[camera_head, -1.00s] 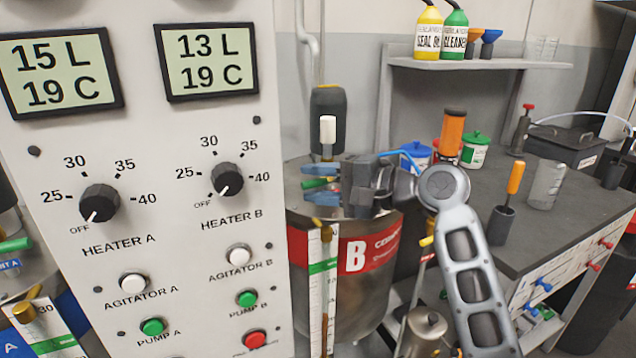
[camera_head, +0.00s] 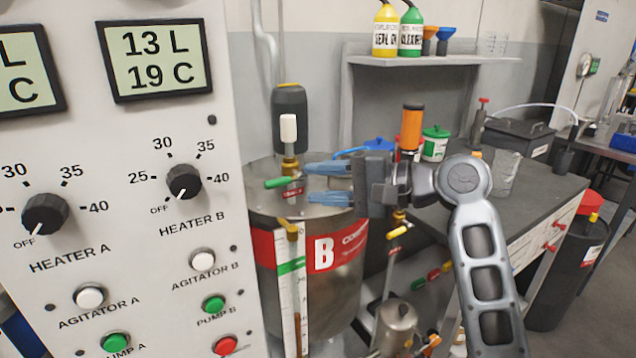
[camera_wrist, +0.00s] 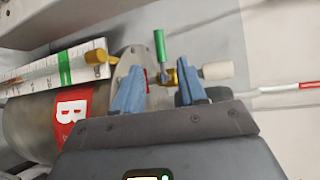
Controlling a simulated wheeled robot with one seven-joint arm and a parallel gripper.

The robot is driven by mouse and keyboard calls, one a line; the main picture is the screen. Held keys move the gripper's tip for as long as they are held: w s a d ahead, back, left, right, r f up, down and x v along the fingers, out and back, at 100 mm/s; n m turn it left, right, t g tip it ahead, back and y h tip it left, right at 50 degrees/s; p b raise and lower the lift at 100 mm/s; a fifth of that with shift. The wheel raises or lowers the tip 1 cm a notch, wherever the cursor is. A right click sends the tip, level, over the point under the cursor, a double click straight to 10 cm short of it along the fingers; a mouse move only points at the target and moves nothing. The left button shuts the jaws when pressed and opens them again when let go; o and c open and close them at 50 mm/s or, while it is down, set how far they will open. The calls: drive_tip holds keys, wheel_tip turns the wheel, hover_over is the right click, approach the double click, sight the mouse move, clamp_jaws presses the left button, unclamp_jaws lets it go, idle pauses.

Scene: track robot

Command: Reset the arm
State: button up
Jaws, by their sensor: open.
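My gripper (camera_head: 312,183) has blue fingers that are apart, with nothing between them. In the head view it is in front of the upper part of tank B (camera_head: 335,275), pointing left, and overlaps the tank's lid and valve. In the wrist view the two blue fingers (camera_wrist: 157,95) stand spread in front of the lid, with the green-handled valve (camera_wrist: 160,48) and its white cap (camera_wrist: 217,71) beyond them. I cannot tell whether the fingers touch the valve. My arm reaches in from the lower right, and its bent joint hides part of the bench.
The control panel (camera_head: 150,230) with heater knobs and pump buttons fills the left. A dark workbench (camera_head: 520,205) with bottles and tools stands at right. A shelf (camera_head: 430,61) holds yellow and green bottles. Open floor (camera_head: 575,340) shows at lower right.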

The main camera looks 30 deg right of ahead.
drive_tip(key=s+a+f+t+h, duration=0.1)
drive_tip(key=s+f+h, duration=0.15)
drive_tip(key=f, duration=0.35)
drive_tip(key=s+a+f+m+h, duration=0.1)
drive_tip(key=s+f, duration=0.3)
drive_tip(key=f, duration=0.1)
drive_tip(key=s+a+f+t+h, duration=0.1)
drive_tip(key=s+a+f+h, duration=0.15)
drive_tip(key=f, duration=0.35)
drive_tip(key=s+f+n+h, duration=0.1)
drive_tip(key=s+f+h, duration=0.15)
drive_tip(key=s, duration=0.45)
drive_tip(key=s+f+n+h, duration=0.1)
drive_tip(key=s+f+n, duration=0.1)
drive_tip(key=s+f, duration=0.35)
drive_tip(key=s+r+n, duration=0.4)
drive_tip(key=s, duration=0.7)
drive_tip(key=s+a+r+n, duration=0.1)
drive_tip(key=s+r+n, duration=0.4)
drive_tip(key=s, duration=0.5)
drive_tip(key=shift+s+n, duration=0.3)
drive_tip(key=shift+s, duration=0.1)
drive_tip(key=shift+a+h, duration=0.1)
drive_tip(key=shift+h, duration=0.15)
drive_tip(key=shift+c, duration=0.3)
